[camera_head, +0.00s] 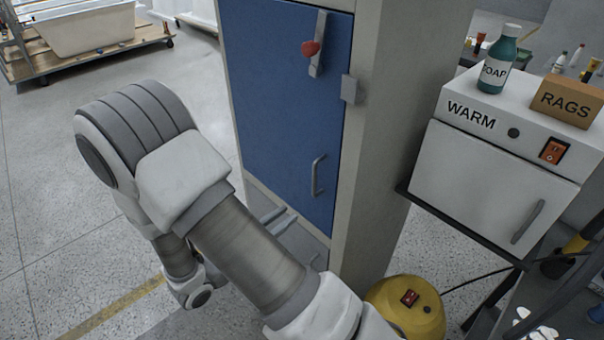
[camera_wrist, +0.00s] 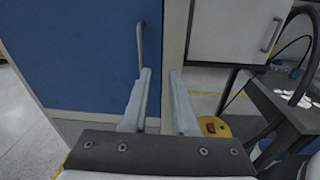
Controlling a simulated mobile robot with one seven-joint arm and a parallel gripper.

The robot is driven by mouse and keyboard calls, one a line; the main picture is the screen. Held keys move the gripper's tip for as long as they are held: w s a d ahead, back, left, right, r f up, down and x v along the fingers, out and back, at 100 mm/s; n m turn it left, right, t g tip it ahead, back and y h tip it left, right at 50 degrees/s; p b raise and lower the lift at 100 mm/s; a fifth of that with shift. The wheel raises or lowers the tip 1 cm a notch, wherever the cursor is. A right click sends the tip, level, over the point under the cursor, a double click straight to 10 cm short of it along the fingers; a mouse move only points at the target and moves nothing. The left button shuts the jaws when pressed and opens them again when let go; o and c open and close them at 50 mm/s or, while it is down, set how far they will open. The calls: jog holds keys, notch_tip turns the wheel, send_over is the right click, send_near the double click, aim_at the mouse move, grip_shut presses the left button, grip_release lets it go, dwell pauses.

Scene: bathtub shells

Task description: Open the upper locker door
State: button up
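The blue locker door (camera_head: 275,120) fills the middle of the head view and looks shut in its pale frame. A red knob (camera_head: 311,48) sits on a slanted metal latch bar (camera_head: 319,60) near its top right. A vertical metal handle (camera_head: 318,175) is on its lower right; it also shows in the wrist view (camera_wrist: 140,45). My gripper (camera_wrist: 161,72) is open and empty in front of the door's lower right edge. The handle appears just beyond the left fingertip, not between the fingers. Whether they touch is unclear. My arm partly hides the area below the door.
A white warmer cabinet (camera_head: 490,150) stands right of the locker, with a soap bottle (camera_head: 497,65) and a rags box (camera_head: 566,98) on top. A yellow round machine (camera_head: 405,305) is on the floor below. A cart with a tub (camera_head: 85,30) stands far left. Left floor is clear.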

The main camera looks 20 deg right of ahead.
jog(key=w+a+f+n+t, duration=0.2)
jog(key=p, duration=0.4)
send_near(314, 193)
jog(key=shift+y, duration=0.3)
jog(key=w+d+r, duration=0.1)
jog(key=w+d, duration=0.1)
jog(key=d, duration=0.1)
jog(key=w+d+r, duration=0.1)
jog(key=d+r, duration=0.1)
jog(key=d, duration=0.1)
jog(key=w+d+r, duration=0.1)
jog(key=w+d, duration=0.1)
jog(key=d, duration=0.1)
jog(key=shift+w+r, duration=0.3)
jog(key=shift+r, duration=0.1)
jog(key=shift+a, duration=0.1)
grip_shut()
